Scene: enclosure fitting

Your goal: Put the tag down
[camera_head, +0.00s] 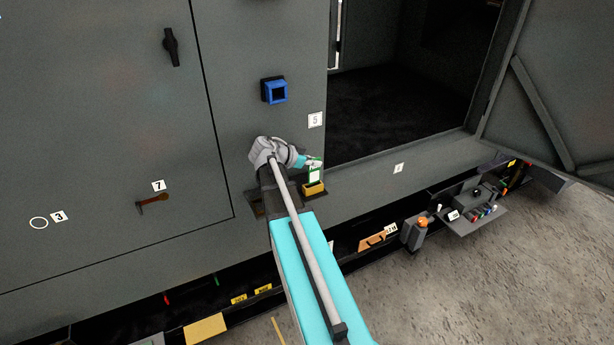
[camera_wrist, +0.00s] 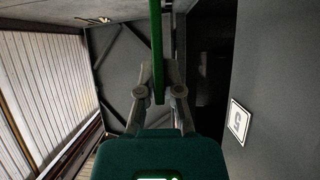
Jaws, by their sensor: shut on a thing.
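The tag (camera_head: 314,176) is a small white and green card near the enclosure's wall. My gripper (camera_head: 313,162) is shut on it at its upper part. In the wrist view the tag (camera_wrist: 157,50) shows edge-on as a thin green strip between the fingertips of my gripper (camera_wrist: 158,85). In the head view a small yellow block (camera_head: 314,188) on a dark ledge sits just below the tag. I cannot tell whether the tag touches it.
A blue square fitting (camera_head: 275,91) is on the wall above my arm. A label 5 (camera_head: 315,120) is right of it, beside the open doorway (camera_head: 400,90). The open door (camera_head: 560,90) stands at the right. A small grey shelf (camera_head: 470,215) with several items juts out lower right.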

